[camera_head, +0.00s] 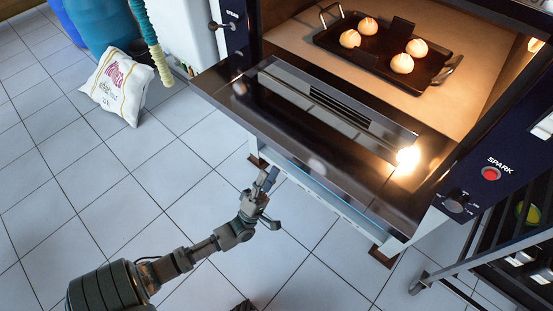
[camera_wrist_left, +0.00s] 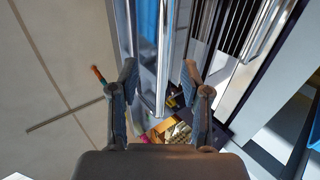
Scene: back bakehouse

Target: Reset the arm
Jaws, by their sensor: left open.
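My left arm comes in from the lower left in the head view. My left gripper (camera_head: 268,200) is open and empty, in front of and below the lowered oven door (camera_head: 225,95). In the left wrist view its two fingers (camera_wrist_left: 160,85) stand apart with nothing held between them. Past the fingers that view shows metal edges and some small items, too unclear to name. My right gripper does not show in either view.
The oven is open and lit. A black tray (camera_head: 440,54) with several pale buns stands on its deck. A flour sack (camera_head: 118,82) leans near blue barrels (camera_head: 100,22) at the upper left. A dark rack (camera_head: 500,240) stands at the lower right. Tiled floor on the left is clear.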

